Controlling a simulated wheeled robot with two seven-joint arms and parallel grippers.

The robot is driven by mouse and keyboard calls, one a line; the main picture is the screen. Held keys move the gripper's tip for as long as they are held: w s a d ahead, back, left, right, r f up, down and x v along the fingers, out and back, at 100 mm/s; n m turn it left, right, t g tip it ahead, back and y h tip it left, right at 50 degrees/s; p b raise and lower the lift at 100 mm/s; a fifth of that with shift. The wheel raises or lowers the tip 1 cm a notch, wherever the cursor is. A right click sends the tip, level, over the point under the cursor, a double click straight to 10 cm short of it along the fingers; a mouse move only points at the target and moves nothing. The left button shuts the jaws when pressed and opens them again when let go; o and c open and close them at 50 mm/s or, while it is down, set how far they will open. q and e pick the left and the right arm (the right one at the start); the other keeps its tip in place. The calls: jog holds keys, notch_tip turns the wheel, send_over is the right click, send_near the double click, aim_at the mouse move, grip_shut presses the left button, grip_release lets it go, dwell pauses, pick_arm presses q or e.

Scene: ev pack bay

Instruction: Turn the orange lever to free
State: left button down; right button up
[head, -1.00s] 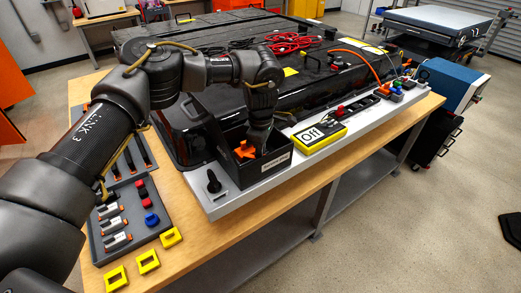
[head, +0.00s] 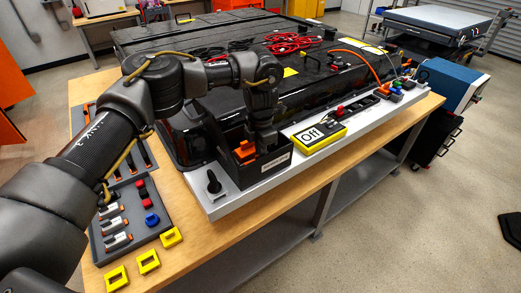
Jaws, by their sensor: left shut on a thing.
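The orange lever (head: 244,151) sits inside a black open-topped box (head: 249,177) with a white label on its front wall, at the near left corner of the battery pack. My left gripper (head: 264,142) points down into the box from above, at the lever's right side. It is shut on the orange lever, though its fingertips are partly hidden by the box wall. Only the left part of the lever shows beside the gripper. My right gripper is not in the view.
A black knob (head: 213,182) stands left of the box. A grey tool tray (head: 131,233) and yellow pieces (head: 149,261) lie on the wooden bench. The floor at right is mostly clear.

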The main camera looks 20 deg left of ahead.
pick_arm(q)
jog(key=shift+n, duration=0.7)
jog(key=c, duration=1.5)
grip_release()
notch_tip(320, 180, up, 11)
jog(key=shift+f+b, duration=0.1)
jog(key=shift+b, duration=0.45)
